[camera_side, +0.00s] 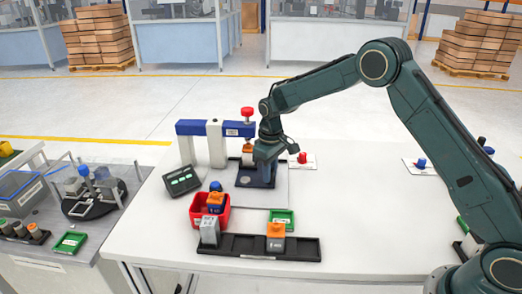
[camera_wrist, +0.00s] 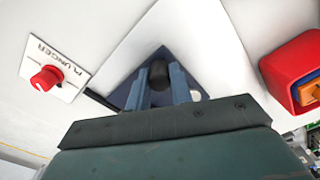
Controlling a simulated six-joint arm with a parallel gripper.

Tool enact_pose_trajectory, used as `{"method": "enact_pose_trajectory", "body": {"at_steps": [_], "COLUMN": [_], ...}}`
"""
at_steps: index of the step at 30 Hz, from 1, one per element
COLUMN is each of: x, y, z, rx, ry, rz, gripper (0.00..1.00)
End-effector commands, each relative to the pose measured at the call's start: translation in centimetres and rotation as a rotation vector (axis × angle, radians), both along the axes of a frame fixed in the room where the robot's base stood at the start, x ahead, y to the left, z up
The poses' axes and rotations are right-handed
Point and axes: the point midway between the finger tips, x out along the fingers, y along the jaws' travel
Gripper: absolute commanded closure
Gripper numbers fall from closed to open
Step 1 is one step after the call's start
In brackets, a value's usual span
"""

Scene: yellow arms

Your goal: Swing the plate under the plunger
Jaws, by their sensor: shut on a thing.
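The plate (camera_side: 263,184) is a dark blue piece lying low in front of the press. It also shows in the wrist view (camera_wrist: 123,95), with a pale round spot on it. My gripper (camera_side: 264,168) is down over the plate. In the wrist view my gripper's fingers (camera_wrist: 160,88) are shut on a black knob (camera_wrist: 158,70) that stands on the plate. The plunger (camera_side: 247,113) has a red knob on top of the blue press arm (camera_side: 215,128). An orange part (camera_side: 248,148) shows beneath that arm. My wrist hides part of the plate and the space behind it.
A card marked PLUNGER with a red knob (camera_side: 302,158) lies right of the press. A dark keypad box (camera_side: 182,180) stands left. A red bin (camera_side: 210,212), a green tray (camera_side: 282,219) and a black rack (camera_side: 245,247) are in front.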

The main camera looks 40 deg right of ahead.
Motion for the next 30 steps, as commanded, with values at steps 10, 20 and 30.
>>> {"method": "enact_pose_trajectory", "body": {"at_steps": [10, 20, 30], "x": [-0.06, 0.27, 0.28], "y": [-0.16, -0.69, -0.62], "z": [-0.15, -0.16, -0.12], "rx": [-0.001, -0.002, -0.002], "ry": [0.004, 0.001, 0.000], "rz": [-0.002, -0.006, -0.005], "gripper": [0.86, 0.84, 0.62]}}
